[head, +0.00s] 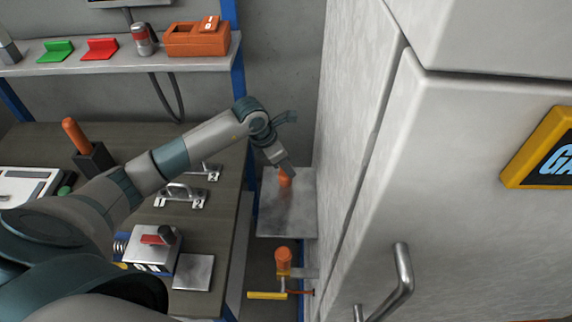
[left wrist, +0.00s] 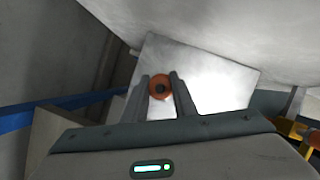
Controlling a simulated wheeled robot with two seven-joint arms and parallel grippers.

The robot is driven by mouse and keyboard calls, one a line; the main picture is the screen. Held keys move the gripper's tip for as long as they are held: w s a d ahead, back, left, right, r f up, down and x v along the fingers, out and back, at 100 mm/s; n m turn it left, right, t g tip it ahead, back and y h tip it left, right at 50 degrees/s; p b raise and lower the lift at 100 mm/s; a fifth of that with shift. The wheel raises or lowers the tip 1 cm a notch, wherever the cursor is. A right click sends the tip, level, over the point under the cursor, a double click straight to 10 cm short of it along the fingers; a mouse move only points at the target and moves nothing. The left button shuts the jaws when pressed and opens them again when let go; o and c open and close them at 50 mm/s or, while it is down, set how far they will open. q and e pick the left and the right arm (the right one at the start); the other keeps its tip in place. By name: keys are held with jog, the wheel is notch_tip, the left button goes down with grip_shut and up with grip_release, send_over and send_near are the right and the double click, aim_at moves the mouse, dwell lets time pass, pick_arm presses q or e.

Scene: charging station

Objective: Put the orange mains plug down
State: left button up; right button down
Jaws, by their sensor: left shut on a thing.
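The orange mains plug (head: 285,181) is between the fingers of my left gripper (head: 281,168), which is shut on it. The fingers point down, and the plug is over a square grey metal plate (head: 287,212) beside the white cabinet. In the left wrist view the plug (left wrist: 160,91) shows as an orange round with a dark centre between the two fingertips (left wrist: 161,84), with the bare plate (left wrist: 215,83) behind it. I cannot tell whether the plug touches the plate. My right gripper is not in view.
The white cabinet (head: 365,130) stands close on the right of the plate. The workbench (head: 225,200) with metal handles lies to the left. An orange-topped fitting (head: 283,257) with a yellow lever (head: 267,295) is nearer. A shelf (head: 115,60) holds an orange box (head: 197,40).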

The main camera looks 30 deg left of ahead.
pick_arm(q)
jog(key=o, duration=1.1)
jog(key=shift+f, duration=0.1)
jog(key=shift+c, duration=0.2)
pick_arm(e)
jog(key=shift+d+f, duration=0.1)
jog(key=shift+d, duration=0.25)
pick_arm(q)
jog(key=b+v, duration=0.2)
jog(key=v, duration=1)
jog(key=shift+b, duration=0.35)
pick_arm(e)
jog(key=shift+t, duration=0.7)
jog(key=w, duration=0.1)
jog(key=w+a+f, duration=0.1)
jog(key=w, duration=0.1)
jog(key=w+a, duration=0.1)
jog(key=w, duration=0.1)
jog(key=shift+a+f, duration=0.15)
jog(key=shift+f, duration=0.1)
pick_arm(q)
jog(key=shift+d, duration=0.1)
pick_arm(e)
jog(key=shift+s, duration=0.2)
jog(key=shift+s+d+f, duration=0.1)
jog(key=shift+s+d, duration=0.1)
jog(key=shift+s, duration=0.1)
